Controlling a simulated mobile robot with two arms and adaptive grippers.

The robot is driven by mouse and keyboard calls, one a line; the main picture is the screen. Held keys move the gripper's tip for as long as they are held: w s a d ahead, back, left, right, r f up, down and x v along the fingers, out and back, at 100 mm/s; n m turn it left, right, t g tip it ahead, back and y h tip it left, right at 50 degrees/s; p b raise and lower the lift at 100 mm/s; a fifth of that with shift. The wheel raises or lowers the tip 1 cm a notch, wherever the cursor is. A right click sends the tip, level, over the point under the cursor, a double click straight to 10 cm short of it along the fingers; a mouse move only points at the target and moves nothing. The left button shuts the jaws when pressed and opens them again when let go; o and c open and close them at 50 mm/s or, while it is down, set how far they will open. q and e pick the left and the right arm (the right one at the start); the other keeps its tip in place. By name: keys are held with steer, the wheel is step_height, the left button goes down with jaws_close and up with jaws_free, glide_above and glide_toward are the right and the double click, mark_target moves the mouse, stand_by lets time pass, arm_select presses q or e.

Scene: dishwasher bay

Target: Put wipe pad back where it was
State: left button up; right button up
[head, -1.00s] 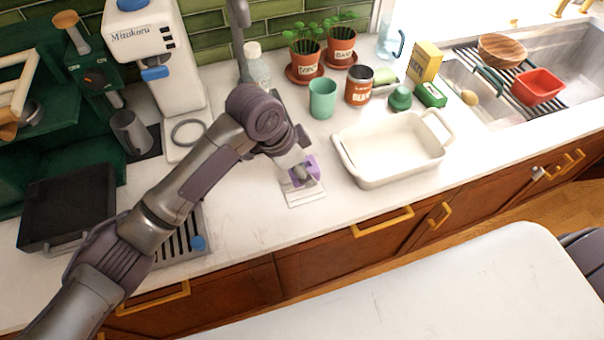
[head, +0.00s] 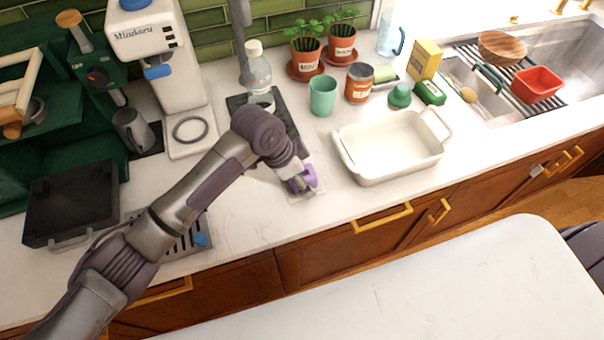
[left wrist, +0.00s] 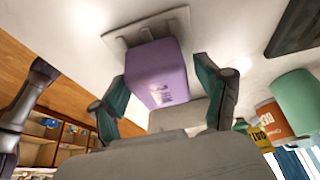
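The wipe pad appears to be the purple block with dark print (left wrist: 158,75), at a thin white square plate (left wrist: 118,38) on the counter. In the head view the purple block (head: 310,176) shows at the right side of my left gripper (head: 299,180), which hides most of the plate. In the left wrist view my left gripper's two green-and-grey fingers (left wrist: 163,85) stand apart on either side of the block. A narrow gap shows at its right; contact at its left is unclear.
A white baking dish (head: 392,174) stands close to the right. Behind are a mint cup (head: 322,96), a bean can (head: 359,83) and a bottle (head: 258,75) on a dark mat (head: 238,102). Counter in front is clear.

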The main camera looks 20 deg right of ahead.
arm_select(q)
steer(key=shift+r, duration=0.1)
steer(key=b+v, duration=0.1)
steer(key=v, duration=1.1)
steer(key=shift+b, duration=0.3)
